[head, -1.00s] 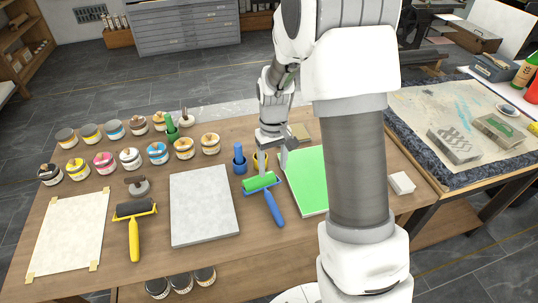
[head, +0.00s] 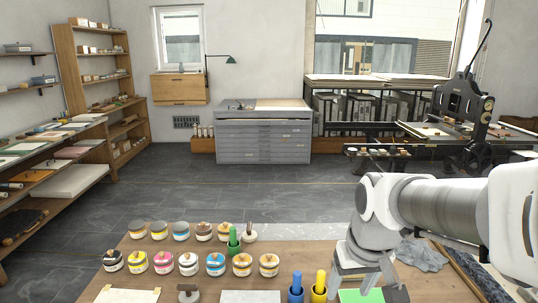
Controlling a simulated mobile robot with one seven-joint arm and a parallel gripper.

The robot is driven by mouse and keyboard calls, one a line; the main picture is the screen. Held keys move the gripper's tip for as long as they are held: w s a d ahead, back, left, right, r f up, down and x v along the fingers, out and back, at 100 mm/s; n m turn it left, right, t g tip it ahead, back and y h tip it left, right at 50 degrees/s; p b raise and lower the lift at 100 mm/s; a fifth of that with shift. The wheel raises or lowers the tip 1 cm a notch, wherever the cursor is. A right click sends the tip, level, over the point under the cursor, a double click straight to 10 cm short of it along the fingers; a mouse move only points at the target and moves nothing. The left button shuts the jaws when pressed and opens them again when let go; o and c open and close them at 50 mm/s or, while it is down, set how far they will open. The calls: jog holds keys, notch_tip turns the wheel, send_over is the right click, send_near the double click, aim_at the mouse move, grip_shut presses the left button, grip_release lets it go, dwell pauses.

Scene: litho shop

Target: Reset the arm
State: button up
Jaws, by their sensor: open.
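My arm reaches in from the right edge, bends at an elbow and points down.
Several ink jars (head: 188,262) and a green-handled tool (head: 234,242) stand on the table's left half. A grey slab (head: 252,297) and pale paper (head: 128,295) are cut off below. Crumpled grey cloth (head: 422,255) lies to the right. Open floor extends to the grey drawer cabinet (head: 264,138).

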jog(key=s+r+t, duration=0.2)
jog(key=s+r, duration=0.2)
jog(key=s, duration=0.6)
jog(key=shift+a+r+m+t, duration=0.2)
jog(key=shift+a+m+t, duration=0.1)
jog(key=shift+m, duration=0.1)
jog(key=shift+s, duration=0.15)
